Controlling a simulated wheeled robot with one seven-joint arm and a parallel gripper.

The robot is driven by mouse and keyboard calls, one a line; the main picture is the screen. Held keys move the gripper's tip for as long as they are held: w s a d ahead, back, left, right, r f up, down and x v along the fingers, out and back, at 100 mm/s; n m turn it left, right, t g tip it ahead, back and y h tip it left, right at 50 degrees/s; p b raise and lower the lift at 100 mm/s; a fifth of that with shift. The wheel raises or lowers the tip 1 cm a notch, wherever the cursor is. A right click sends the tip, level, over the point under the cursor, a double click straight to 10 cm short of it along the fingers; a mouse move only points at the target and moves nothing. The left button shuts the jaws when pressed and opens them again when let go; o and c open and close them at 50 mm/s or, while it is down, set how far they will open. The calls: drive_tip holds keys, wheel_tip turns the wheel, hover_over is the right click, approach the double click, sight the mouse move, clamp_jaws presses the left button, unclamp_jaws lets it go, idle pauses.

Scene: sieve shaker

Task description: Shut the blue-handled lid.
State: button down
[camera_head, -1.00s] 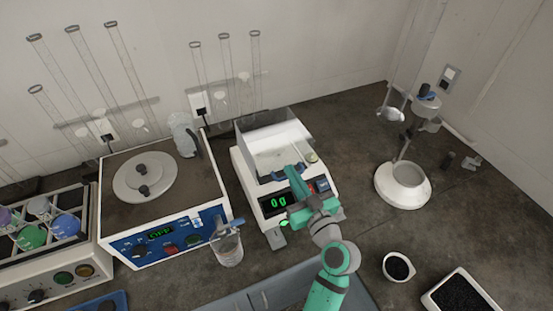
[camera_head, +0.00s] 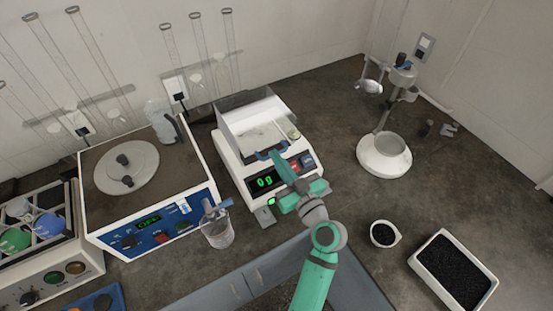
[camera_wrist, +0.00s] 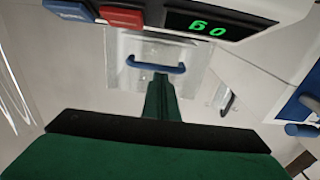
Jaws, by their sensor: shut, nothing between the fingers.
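The clear lid (camera_head: 262,133) with its blue handle (camera_head: 270,151) is on the draft box of the white balance (camera_head: 235,163). The handle is at the front edge, just above the green display. In the wrist view the blue handle (camera_wrist: 156,67) spans ahead of my fingers, with the clear panel around it. My gripper (camera_head: 277,160) is shut and empty, its green fingertips pointing at the handle from the front. In the wrist view the fingertips (camera_wrist: 160,80) end at or just below the handle. I cannot tell whether they touch it, nor how far the lid is closed.
A blue-fronted device (camera_head: 150,232) and a glass beaker (camera_head: 217,232) stand left of the balance. A white stand (camera_head: 384,158), a small cup of black grains (camera_head: 399,238) and a tray of black grains (camera_head: 416,262) are to the right. Bare bench lies between.

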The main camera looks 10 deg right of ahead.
drive_tip(key=shift+d+f, duration=0.15)
drive_tip(key=shift+f, duration=0.4)
wheel_tip(320, 180, up, 4)
drive_tip(key=s+d+f, duration=0.3)
drive_tip(key=s+f, duration=0.1)
drive_tip(key=s, duration=0.5)
drive_tip(key=shift+w, duration=0.15)
